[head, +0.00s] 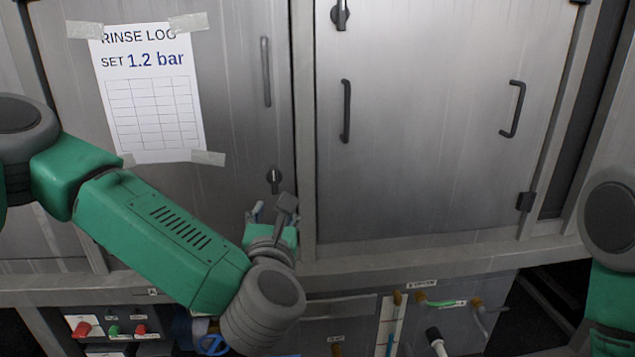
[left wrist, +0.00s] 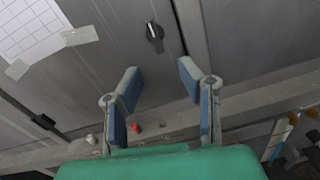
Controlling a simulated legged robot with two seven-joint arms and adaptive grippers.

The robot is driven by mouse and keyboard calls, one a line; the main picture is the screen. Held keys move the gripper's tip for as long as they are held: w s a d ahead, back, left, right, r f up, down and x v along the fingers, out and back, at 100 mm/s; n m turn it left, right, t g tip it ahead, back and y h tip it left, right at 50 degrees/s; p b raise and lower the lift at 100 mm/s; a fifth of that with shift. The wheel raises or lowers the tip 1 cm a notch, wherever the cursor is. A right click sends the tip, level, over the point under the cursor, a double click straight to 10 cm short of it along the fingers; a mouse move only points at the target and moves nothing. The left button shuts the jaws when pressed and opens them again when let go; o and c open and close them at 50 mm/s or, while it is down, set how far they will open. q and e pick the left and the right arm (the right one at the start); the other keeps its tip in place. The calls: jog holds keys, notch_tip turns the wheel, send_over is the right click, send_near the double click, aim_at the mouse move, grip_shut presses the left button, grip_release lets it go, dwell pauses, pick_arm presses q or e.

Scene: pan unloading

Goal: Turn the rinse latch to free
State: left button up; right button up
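A small dark turn latch (head: 274,181) sits low on the left steel door, near its right edge. That door bears the rinse log sheet (head: 150,95), so I take it as the rinse latch. Its grip points roughly up and down. It also shows in the left wrist view (left wrist: 154,36), beyond the fingertips and between them. My left gripper (head: 270,212) is just below the latch in the head view. In the left wrist view its blue-padded fingers (left wrist: 160,78) are spread, with nothing between them. My right gripper is out of view.
A second latch (head: 340,15) is at the top of the right door (head: 430,130), which has dark handles. A ledge (head: 430,258) runs below the doors. Under it are a panel with red and green knobs (head: 112,330) and several hoses and valves (head: 440,300).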

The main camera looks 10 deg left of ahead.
aim_at(274, 172)
pick_arm(q)
jog(key=w+a, duration=0.1)
jog(key=w, duration=0.3)
jog(key=w+a+r+n, duration=0.1)
jog(key=w, duration=0.3)
jog(key=w+a+r+n, duration=0.1)
jog(key=w, duration=0.3)
jog(key=shift+w+a+y, duration=0.3)
jog(key=shift+w, duration=0.1)
jog(key=shift+w+a, duration=0.25)
jog(key=shift+w, duration=0.2)
jog(key=shift+s, duration=0.1)
grip_shut()
